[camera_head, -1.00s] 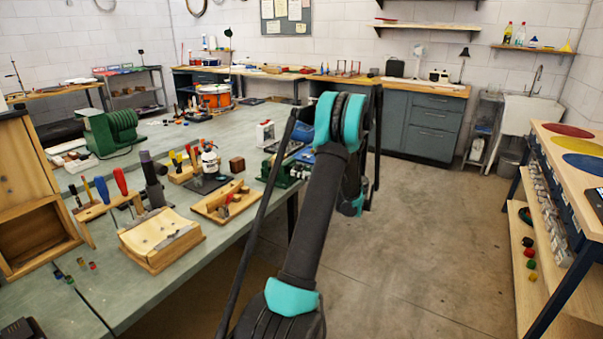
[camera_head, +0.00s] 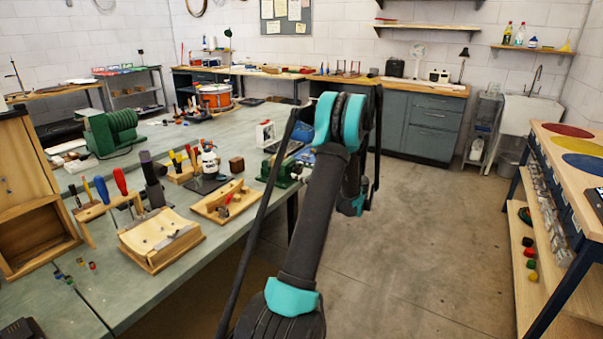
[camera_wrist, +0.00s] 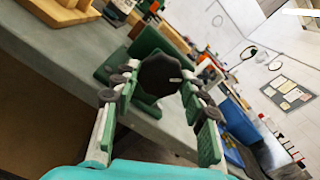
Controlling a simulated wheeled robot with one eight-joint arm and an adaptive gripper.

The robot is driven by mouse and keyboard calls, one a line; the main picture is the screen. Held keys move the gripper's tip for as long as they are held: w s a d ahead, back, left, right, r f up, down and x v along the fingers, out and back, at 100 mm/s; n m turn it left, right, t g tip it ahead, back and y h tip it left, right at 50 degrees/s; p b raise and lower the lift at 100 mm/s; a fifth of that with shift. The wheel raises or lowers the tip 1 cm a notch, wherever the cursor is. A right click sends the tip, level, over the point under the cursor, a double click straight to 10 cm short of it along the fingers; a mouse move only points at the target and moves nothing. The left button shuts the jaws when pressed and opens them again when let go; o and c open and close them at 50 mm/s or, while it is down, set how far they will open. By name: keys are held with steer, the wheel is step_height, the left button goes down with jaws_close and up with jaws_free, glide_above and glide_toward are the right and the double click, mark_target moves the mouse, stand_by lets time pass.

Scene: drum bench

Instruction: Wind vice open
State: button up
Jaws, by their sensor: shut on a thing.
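The green vice (camera_head: 281,173) sits at the edge of the grey-green bench in the head view, partly hidden by my arm. In the wrist view the vice's green body (camera_wrist: 116,66) lies beyond my fingers. A dark, lobed round handwheel (camera_wrist: 160,74) faces the wrist camera. My gripper (camera_wrist: 158,88) is shut on the handwheel, with one finger on each side of it.
The bench (camera_head: 190,262) holds a wooden tray (camera_head: 224,202), a wooden block (camera_head: 158,240), a tool rack and a green machine (camera_head: 110,132), all left of the vice. A blue object (camera_head: 305,155) stands near the vice. The floor right of my arm is clear.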

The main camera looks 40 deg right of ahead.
steer(key=n, duration=0.6)
steer(key=shift+n, duration=0.3)
steer(key=n, duration=0.5)
steer(key=shift+r, duration=0.1)
steer(key=n, duration=0.6)
steer(key=shift+n, duration=0.4)
steer(key=n, duration=0.5)
steer(key=shift+a+r, duration=0.1)
steer(key=shift+n, duration=0.4)
steer(key=o, duration=1.2)
steer(key=shift+c, duration=0.2)
